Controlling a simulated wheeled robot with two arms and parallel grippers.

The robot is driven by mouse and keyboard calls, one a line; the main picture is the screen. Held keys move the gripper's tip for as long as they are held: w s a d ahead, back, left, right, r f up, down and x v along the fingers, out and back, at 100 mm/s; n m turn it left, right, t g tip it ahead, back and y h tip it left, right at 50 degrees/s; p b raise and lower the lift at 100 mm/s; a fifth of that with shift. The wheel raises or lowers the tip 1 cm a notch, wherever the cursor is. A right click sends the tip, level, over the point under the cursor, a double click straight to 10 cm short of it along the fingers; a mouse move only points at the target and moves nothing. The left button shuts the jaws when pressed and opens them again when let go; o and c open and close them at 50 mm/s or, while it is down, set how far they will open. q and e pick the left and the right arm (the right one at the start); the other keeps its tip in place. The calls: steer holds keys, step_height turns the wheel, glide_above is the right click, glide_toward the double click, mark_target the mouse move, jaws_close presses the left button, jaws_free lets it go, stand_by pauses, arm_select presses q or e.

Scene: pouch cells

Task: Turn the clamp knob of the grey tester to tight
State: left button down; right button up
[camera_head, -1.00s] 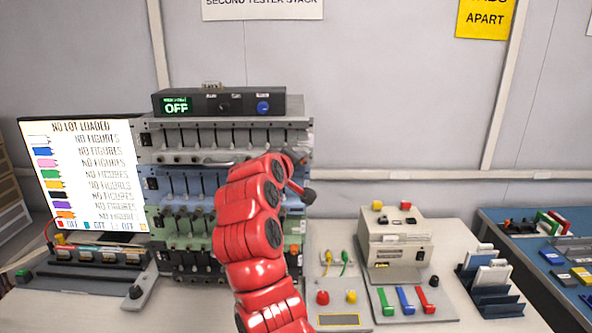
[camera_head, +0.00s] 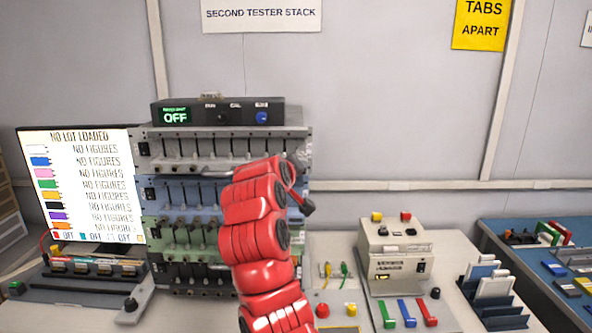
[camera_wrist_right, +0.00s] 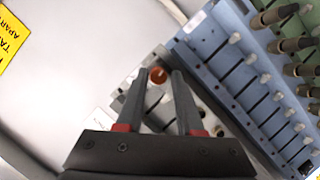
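The grey tester (camera_head: 222,146) is the top tier of the rack, under a black control box, with a row of levers along its front. My right arm covers its right end in the head view, and my right gripper is mostly hidden there. In the right wrist view, my right gripper (camera_wrist_right: 159,72) is open. A small orange-brown round knob (camera_wrist_right: 158,76) on the grey tester shows between its fingertips, with narrow gaps on both sides. I cannot tell how deep the knob sits between the fingers. My left gripper is not in view.
The black box (camera_head: 217,112) on top reads OFF. Blue (camera_head: 166,191), green and dark tiers lie below the grey one; the blue tier is close to my right gripper in the wrist view. A screen (camera_head: 80,185) stands left. A beige device (camera_head: 393,250) stands right.

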steer(key=shift+o, duration=1.3)
steer(key=shift+r, duration=0.1)
steer(key=b+v, duration=0.2)
steer(key=v, duration=1.5)
steer(key=shift+s, duration=0.2)
steer(key=shift+r, duration=0.1)
